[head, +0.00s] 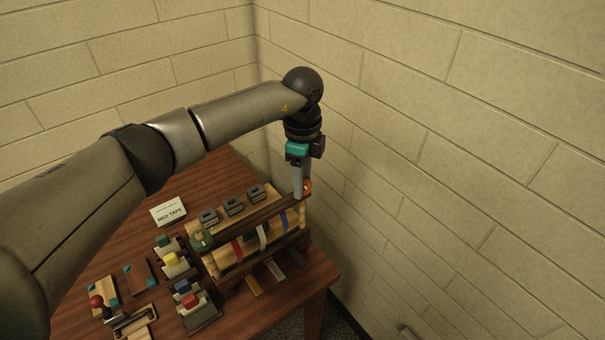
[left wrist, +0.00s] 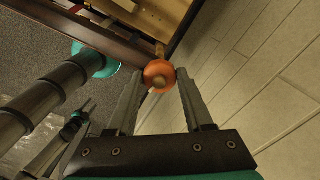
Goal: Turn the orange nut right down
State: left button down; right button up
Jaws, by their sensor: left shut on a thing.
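The orange nut (head: 307,187) sits at the right end of the wooden frame (head: 238,223) on the table. In the left wrist view the orange nut (left wrist: 159,75) is round, on a pale wooden threaded post that sticks out through its middle. My left gripper (head: 302,192) points down at the nut from above. In the left wrist view its two fingers (left wrist: 157,80) are on either side of the nut and shut on it. The far side of the nut is hidden. My right gripper cannot be made out in either view.
Red, white and blue strips hang on the frame. A card reading "RED TAPE" (head: 169,212) and several small coloured blocks stand left. The brick wall (head: 430,150) is close on the right.

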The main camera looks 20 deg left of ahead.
pick_arm(q)
jog(key=shift+w+r+n+p, duration=0.2)
jog(key=shift+n+p, duration=0.25)
jog(key=shift+n, duration=0.65)
jog(key=c, duration=0.7)
grip_release()
jog(key=o, duration=0.4)
jog(key=shift+s+f, duration=0.15)
jog(key=shift+s, duration=0.05)
notch_tip(320, 180, up, 15)
jog(key=b, duration=0.2)
jog(key=shift+r, duration=0.2)
jog(key=shift+f, duration=0.1)
